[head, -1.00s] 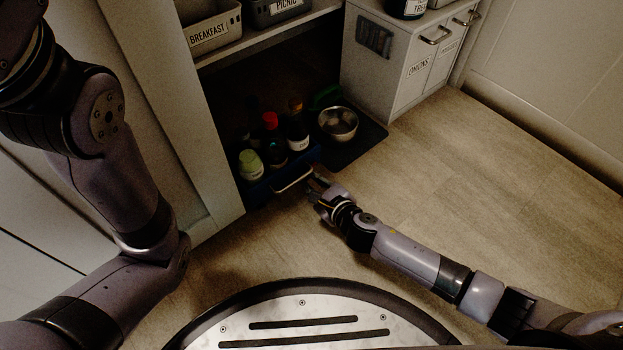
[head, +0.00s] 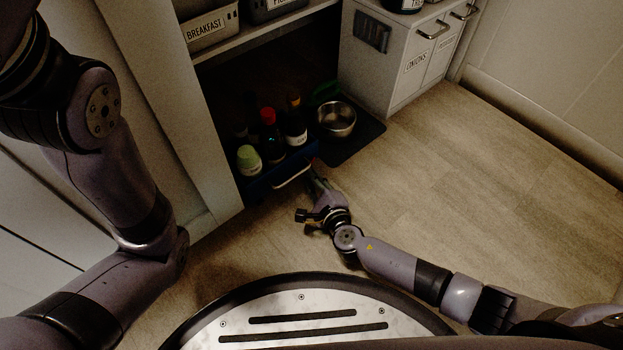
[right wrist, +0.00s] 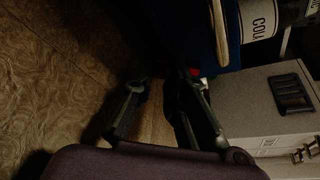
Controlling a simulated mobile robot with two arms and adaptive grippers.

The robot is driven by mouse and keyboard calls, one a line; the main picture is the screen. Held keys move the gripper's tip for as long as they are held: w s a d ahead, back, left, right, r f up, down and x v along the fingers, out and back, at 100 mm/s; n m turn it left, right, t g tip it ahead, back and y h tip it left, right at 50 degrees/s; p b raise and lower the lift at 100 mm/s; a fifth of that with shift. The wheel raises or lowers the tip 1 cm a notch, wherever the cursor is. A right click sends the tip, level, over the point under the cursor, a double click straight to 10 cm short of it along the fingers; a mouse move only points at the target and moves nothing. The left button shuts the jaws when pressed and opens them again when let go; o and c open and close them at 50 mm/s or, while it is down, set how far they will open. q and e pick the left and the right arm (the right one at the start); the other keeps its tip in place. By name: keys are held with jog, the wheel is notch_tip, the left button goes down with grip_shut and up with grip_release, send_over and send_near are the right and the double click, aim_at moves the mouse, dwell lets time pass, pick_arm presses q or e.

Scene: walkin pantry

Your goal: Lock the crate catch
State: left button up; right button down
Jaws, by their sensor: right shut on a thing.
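The dark blue crate (head: 262,186) stands low in the shelf bay, with a pale bar handle (head: 292,177) on its front and bottles inside. In the right wrist view the crate (right wrist: 190,35) fills the top middle. A small red part (right wrist: 194,72), which looks like the catch, shows at its lower corner beside one fingertip. My right gripper (head: 315,176) is at the crate's right front corner. Its fingers (right wrist: 165,84) stand somewhat apart, shut on what seems to be the catch; the grip itself is dark and mostly hidden. My left gripper is outside the view; only its arm shows.
A metal bowl (head: 336,119) sits on a dark mat (head: 362,138) right of the crate. A green-capped bottle (head: 249,158) and a red-capped bottle (head: 268,118) stand in the crate. A pale cabinet (head: 388,62) stands behind. The floor at right is clear.

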jog(key=c, duration=1.6)
grip_release()
jog(key=shift+v, duration=3.75)
jog(key=shift+f, duration=0.1)
jog(key=shift+c, duration=0.2)
